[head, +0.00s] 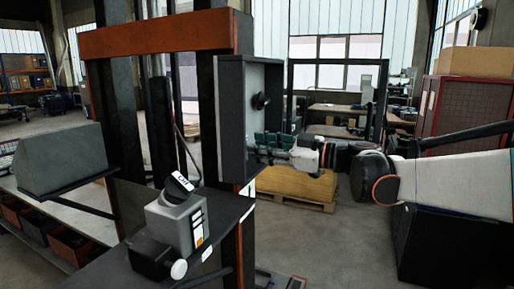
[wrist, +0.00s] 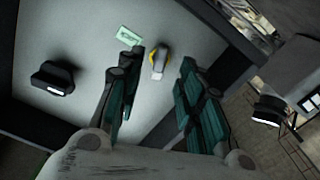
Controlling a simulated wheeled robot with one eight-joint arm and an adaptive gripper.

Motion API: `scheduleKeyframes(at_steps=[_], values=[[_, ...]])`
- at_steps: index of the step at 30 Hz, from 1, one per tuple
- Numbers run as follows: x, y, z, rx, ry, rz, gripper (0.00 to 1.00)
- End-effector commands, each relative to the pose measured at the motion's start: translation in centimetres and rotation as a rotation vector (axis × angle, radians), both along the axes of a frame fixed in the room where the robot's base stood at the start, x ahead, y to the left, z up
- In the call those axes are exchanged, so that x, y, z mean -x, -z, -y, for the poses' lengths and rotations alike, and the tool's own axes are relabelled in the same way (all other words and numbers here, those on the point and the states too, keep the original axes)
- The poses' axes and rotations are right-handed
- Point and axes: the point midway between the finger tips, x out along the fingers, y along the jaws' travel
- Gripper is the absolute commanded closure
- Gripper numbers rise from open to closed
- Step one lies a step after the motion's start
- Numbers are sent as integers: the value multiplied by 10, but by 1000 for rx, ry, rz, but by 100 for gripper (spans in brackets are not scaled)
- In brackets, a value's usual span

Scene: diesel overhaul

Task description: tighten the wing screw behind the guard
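The wing screw (wrist: 159,62), a pale grey piece with a yellow ring at its base, stands on the grey back panel in the wrist view. I cannot make it out in the head view. My gripper (wrist: 157,78) is open, with teal-padded fingers on either side of the line to the screw. The screw shows beyond the fingertips, and I cannot tell whether they touch it. In the head view my gripper (head: 264,144) reaches from the right into the open dark box-shaped guard (head: 230,115).
A black knob (wrist: 54,79) sits on the same panel, left of the fingers; it also shows in the head view (head: 261,101). A small green label (wrist: 129,36) is near the screw. The guard's dark side wall (wrist: 226,72) runs close right of the fingers.

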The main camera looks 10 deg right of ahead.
Motion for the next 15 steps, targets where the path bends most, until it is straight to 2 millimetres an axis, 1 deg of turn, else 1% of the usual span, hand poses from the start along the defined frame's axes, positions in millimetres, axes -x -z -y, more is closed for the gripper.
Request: scheduleKeyframes(at_steps=[15], values=[[-9,0,-13,0,0,0,66]])
